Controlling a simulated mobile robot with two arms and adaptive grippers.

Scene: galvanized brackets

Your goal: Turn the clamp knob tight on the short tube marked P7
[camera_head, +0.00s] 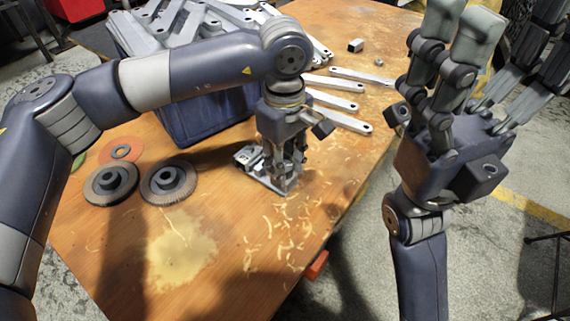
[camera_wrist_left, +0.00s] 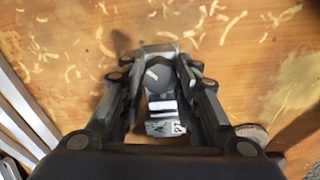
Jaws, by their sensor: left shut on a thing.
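A small metal clamp fixture (camera_head: 250,162) sits on the wooden table beside the blue crate. My left gripper (camera_head: 284,178) points down over it, its fingers around the fixture's upper part. In the left wrist view, the dark round knob (camera_wrist_left: 158,77) with a short white line lies between the fingertips, and the left gripper (camera_wrist_left: 155,68) is shut on it. A label reading P7 (camera_wrist_left: 179,127) shows on the metal part below the knob. The tube's shape is mostly hidden by the fingers. My right gripper (camera_head: 495,60) is raised at the right, fingers spread and empty.
The blue crate (camera_head: 205,120) full of grey brackets stands behind the fixture. Loose flat brackets (camera_head: 335,102) lie to its right. Two dark abrasive discs (camera_head: 170,181) and an orange disc (camera_head: 120,150) lie to the left. Shavings litter the front; the table's right edge is close.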

